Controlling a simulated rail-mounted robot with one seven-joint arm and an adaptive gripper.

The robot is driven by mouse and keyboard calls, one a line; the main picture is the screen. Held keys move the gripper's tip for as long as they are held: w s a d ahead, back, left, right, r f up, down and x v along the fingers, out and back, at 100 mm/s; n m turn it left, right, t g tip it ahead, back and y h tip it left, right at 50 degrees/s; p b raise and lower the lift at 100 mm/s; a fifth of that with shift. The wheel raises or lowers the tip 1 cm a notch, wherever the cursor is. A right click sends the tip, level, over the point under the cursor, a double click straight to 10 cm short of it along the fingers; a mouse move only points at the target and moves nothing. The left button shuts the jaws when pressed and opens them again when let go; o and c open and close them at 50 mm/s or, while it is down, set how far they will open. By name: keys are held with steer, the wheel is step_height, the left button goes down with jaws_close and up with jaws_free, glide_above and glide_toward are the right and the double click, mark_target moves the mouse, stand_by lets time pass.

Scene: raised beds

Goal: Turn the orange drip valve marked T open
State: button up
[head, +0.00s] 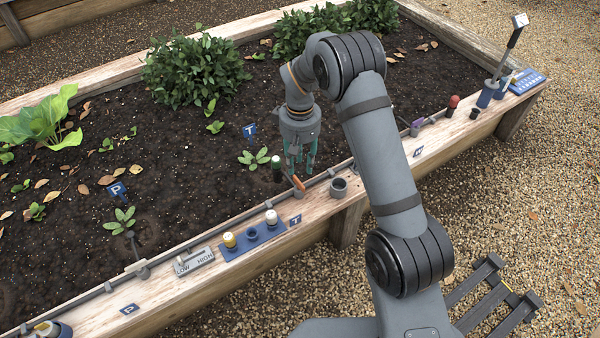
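The orange drip valve handle (299,183) sits on the grey drip line along the bed's front edge, angled across the line. A blue T tag (295,220) is on the front board near it, and a blue T sign (249,130) stands in the soil behind a small seedling (254,159). My gripper (301,172) points down just above the orange handle. Its teal fingers look apart, with nothing seen between them. Whether a fingertip touches the handle cannot be told.
A dark post with a pale top (276,168) stands close left of my gripper. A grey cup (339,188) is close right. A blue tray (228,252) with capped pieces and a LOW/HIGH plate (195,262) lie left along the board. A purple piece (416,127) is farther right.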

mark_target(299, 184)
steer(key=shift+r, duration=2.3)
steer(key=shift+f, duration=0.1)
step_height(299, 184, down, 12)
steer(key=shift+r, duration=0.1)
step_height(299, 184, up, 12)
steer(key=r, duration=0.1)
step_height(299, 184, down, 13)
steer(key=shift+f, duration=0.2)
steer(key=m+b, duration=0.1)
steer(key=m, duration=0.2)
steer(key=shift+s+r+m, duration=0.1)
steer(key=shift+r+m, duration=0.05)
steer(key=shift+m, duration=0.25)
steer(key=shift+r, duration=0.1)
